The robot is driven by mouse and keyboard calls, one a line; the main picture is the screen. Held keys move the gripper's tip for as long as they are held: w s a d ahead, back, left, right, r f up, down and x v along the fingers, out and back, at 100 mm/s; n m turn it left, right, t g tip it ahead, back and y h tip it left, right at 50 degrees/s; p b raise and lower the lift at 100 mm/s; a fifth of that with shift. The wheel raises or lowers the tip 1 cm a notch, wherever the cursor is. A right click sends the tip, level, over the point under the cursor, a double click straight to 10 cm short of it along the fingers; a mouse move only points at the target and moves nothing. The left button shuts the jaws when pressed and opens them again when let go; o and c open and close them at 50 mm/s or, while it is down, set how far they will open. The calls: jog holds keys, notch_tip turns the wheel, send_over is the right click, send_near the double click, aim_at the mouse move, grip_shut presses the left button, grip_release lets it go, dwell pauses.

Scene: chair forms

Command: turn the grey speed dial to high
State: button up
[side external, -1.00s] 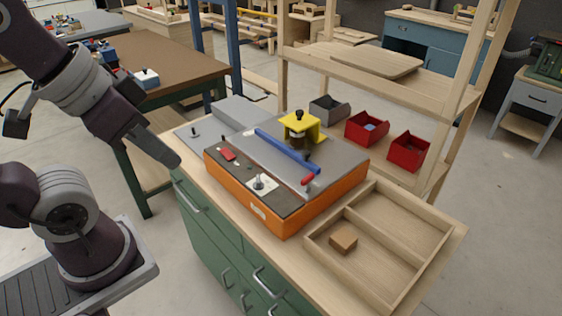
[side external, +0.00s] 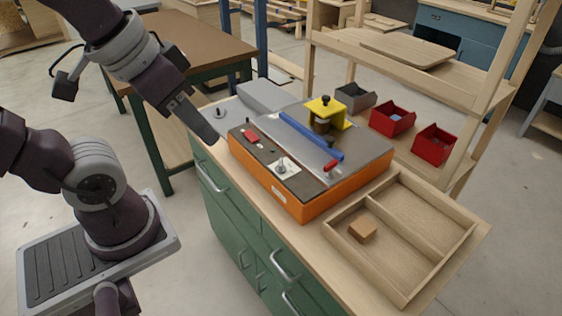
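An orange machine (side external: 310,202) with a dark and grey top stands on the wooden bench top. A small grey dial (side external: 281,168) with a short lever sits on a white plate near its front left edge. I take it for the speed dial; its marks are too small to read. My gripper (side external: 207,131) points down and right, just left of the machine's left corner in the picture. It is apart from the dial. Its fingers show edge-on as one dark shape, so their gap is hidden. Nothing is seen held in it.
A red switch (side external: 251,136), blue bar (side external: 311,136), red-handled lever (side external: 330,167) and yellow bracket (side external: 328,109) are on the machine. A grey panel with a small knob (side external: 219,113) lies behind the gripper. A wooden tray (side external: 405,266) holds a brown block (side external: 362,229). Red bins (side external: 391,119) stand behind.

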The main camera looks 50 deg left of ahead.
jog(key=w+n, duration=0.1)
jog(key=w, duration=0.1)
jog(key=w+a+f+n+g, duration=0.1)
jog(key=w, duration=0.2)
jog(key=w+a+n+g+y, duration=0.1)
jog(key=w, duration=0.2)
jog(key=shift+w+a+f, duration=0.15)
jog(key=shift+a+f, duration=0.1)
jog(key=shift+f, duration=0.15)
jog(key=n+g+h, duration=0.1)
jog(key=n+g, duration=0.2)
jog(key=n, duration=0.3)
send_over(281, 163)
notch_tip(281, 163, down, 14)
jog(key=shift+r, duration=0.1)
notch_tip(281, 163, down, 7)
jog(key=shift+a, duration=0.1)
jog(key=shift+f, duration=0.35)
grip_shut()
